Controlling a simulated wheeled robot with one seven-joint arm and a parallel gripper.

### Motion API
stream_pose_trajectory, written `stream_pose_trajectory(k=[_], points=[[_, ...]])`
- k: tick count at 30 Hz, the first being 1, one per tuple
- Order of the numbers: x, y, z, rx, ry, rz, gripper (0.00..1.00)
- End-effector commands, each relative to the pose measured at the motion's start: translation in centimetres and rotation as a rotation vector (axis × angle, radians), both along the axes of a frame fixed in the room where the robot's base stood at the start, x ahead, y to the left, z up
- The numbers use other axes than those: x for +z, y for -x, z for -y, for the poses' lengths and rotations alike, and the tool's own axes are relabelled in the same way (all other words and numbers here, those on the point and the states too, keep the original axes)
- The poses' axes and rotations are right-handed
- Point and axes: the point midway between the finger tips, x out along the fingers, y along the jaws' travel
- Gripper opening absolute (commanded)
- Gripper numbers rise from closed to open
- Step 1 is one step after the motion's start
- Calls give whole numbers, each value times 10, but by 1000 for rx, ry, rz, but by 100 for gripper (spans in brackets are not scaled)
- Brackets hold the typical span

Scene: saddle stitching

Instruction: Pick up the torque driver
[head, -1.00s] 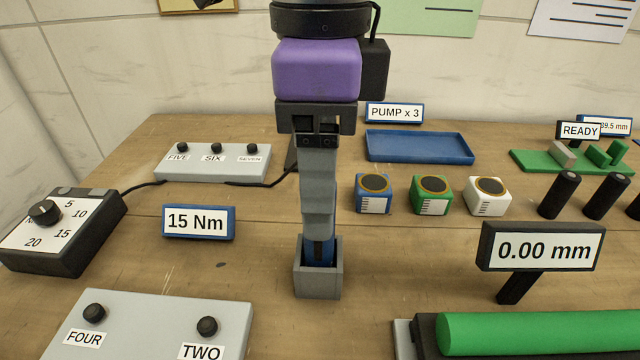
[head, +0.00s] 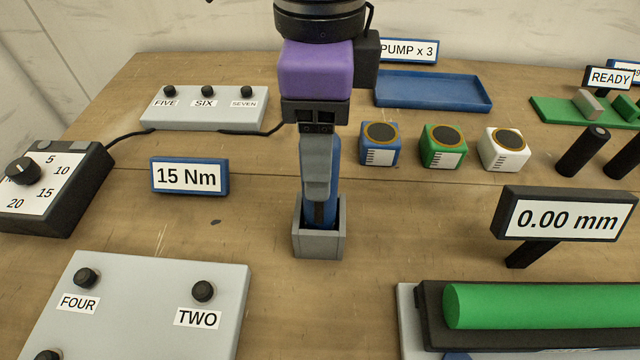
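The torque driver (head: 333,165) appears to be the blue-handled tool standing upright in a small grey open-topped holder (head: 319,245) near the middle of the table. My gripper (head: 318,195) points straight down over the holder, with its grey fingers alongside the blue handle. The near finger hides most of the tool, and blue shows at its right edge and below its tip. The far finger is hidden, so I cannot tell whether the fingers are pressed on the handle or stand apart from it.
A 15 Nm sign (head: 189,178) and a dial box (head: 50,190) stand left. Button panels lie behind (head: 204,118) and in front (head: 150,310). Blue, green and white cubes (head: 443,148) stand right, before a blue tray (head: 433,91). A 0.00 mm display (head: 565,218) stands farther right.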

Motion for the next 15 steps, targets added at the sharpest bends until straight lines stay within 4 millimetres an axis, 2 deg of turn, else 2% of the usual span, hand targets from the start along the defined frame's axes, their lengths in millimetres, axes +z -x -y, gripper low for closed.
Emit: stream_pose_trajectory(k=[3,9,11,15], points=[[-11,0,0,0,-1,-2,63],[-12,0,0,-1,0,0,63],[-12,0,0,-1,0,0,54],[-12,0,0,-1,0,0,26]])
